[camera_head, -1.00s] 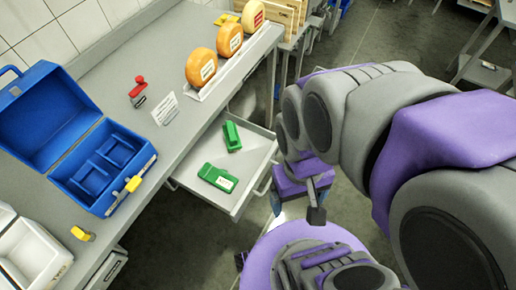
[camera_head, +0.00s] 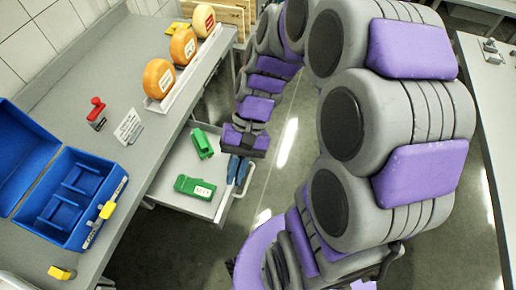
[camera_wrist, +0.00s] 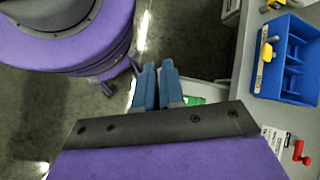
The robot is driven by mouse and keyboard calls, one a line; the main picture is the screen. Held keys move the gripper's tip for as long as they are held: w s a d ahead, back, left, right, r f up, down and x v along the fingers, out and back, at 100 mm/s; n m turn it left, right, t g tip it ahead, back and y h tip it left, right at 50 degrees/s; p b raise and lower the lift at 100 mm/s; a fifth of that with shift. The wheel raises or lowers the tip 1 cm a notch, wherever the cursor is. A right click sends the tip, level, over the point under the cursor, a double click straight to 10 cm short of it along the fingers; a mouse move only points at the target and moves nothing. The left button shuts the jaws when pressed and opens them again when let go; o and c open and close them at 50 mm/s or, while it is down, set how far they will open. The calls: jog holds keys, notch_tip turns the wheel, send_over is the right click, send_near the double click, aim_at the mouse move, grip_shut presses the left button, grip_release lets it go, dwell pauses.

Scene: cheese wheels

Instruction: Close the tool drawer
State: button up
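The grey tool drawer (camera_head: 165,190) stands pulled out from under the workbench in the head view. Two green items (camera_head: 203,143) and (camera_head: 195,188) lie in it. The front panel and bar handle (camera_head: 238,205) face right. My gripper (camera_head: 236,178) points down beside the drawer's front, with its blue fingers close to the far part of the front edge. I cannot tell whether they touch it. In the wrist view my gripper (camera_wrist: 158,66) has its two fingers together with nothing visible between them. Most of the drawer is hidden behind my gripper's body there.
Another table (camera_head: 490,110) stands at right. The floor in front of the drawer is partly clear.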

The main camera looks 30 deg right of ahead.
jog(key=w+f+m+y, duration=0.1)
jog(key=w, duration=0.1)
jog(key=w+d+f+m+y, duration=0.1)
jog(key=w+f+y, duration=0.1)
jog(key=w, duration=0.1)
jog(key=w+d+f+m+y, duration=0.1)
jog(key=w+m+y, duration=0.1)
jog(key=w, duration=0.1)
jog(key=shift+d+f+t, duration=0.1)
jog(key=shift+f+t, duration=0.15)
jog(key=shift+t, duration=0.15)
grip_shut()
jog(key=w+d+f+m+t+y, duration=0.5)
jog(key=w+d+f+m+t, duration=0.15)
jog(key=d+f, duration=0.25)
jog(key=s+d+f+m+t+h+b, duration=0.1)
jog(key=s+d+f+m+t+h, duration=0.1)
jog(key=d+f+m+t, duration=0.55)
jog(key=s+d+f+m+t+h, duration=0.1)
jog(key=s+d+f+m+t, duration=0.3)
jog(key=d+f, duration=0.6)
jog(key=w+a+f+m+g+b, duration=0.1)
jog(key=w+a+b, duration=0.3)
jog(key=w+a, duration=0.8)
jog(key=shift+f, duration=0.5)
jog(key=shift+a, duration=0.1)
